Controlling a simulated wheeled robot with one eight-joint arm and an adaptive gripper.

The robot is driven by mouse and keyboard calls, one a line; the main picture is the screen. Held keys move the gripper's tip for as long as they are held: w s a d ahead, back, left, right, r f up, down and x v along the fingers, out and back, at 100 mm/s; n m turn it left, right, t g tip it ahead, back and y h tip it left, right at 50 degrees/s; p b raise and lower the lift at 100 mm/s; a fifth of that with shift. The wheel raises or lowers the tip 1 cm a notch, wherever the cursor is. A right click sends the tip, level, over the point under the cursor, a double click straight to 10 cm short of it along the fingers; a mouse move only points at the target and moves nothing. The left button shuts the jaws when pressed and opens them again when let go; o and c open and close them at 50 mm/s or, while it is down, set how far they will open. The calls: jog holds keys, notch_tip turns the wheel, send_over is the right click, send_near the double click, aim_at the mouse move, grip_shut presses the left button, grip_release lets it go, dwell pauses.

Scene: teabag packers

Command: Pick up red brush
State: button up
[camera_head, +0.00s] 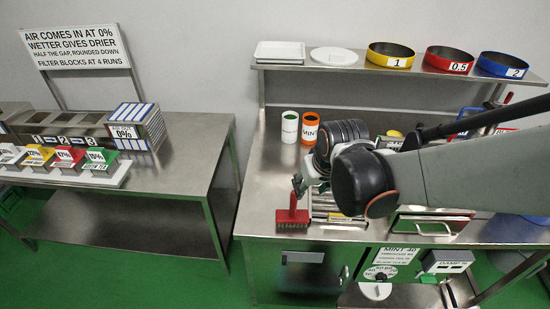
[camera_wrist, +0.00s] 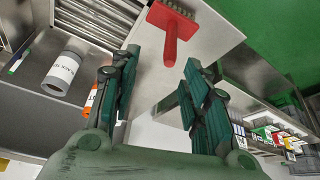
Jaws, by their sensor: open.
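The red brush (camera_head: 292,214) lies on the steel bench near its front edge, with its handle pointing to the back and its bristle head toward the front. In the wrist view the red brush (camera_wrist: 172,28) shows at the top, its handle pointing down into the space between the fingertips. My gripper (camera_head: 299,184) is over the bench by the handle end of the brush. In the wrist view my gripper (camera_wrist: 160,75) has its two green fingers wide apart, with nothing held between them. I cannot tell whether a finger touches the handle.
A slatted rack (camera_head: 328,205) lies right of the brush. A shelf (camera_head: 300,67) holds trays and coloured rings. A second bench (camera_head: 190,140) stands left across a gap.

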aim_at(292, 199)
jog(key=shift+n, duration=0.3)
jog(key=shift+w+a+r+b+x, duration=0.1)
jog(key=shift+a+b+x, duration=0.3)
jog(key=shift+b+x, duration=1.55)
jog(key=shift+w+a+r+b+x, duration=0.1)
jog(key=shift+a+b+x, duration=0.5)
jog(key=shift+x, duration=2.55)
jog(key=shift+a+r+b+x, duration=0.1)
jog(key=shift+a+b+x, duration=0.1)
jog(key=shift+b+x, duration=1.85)
jog(key=shift+w+f+p, duration=0.2)
jog(key=shift+f+p, duration=0.2)
jog(key=shift+p, duration=0.2)
grip_shut()
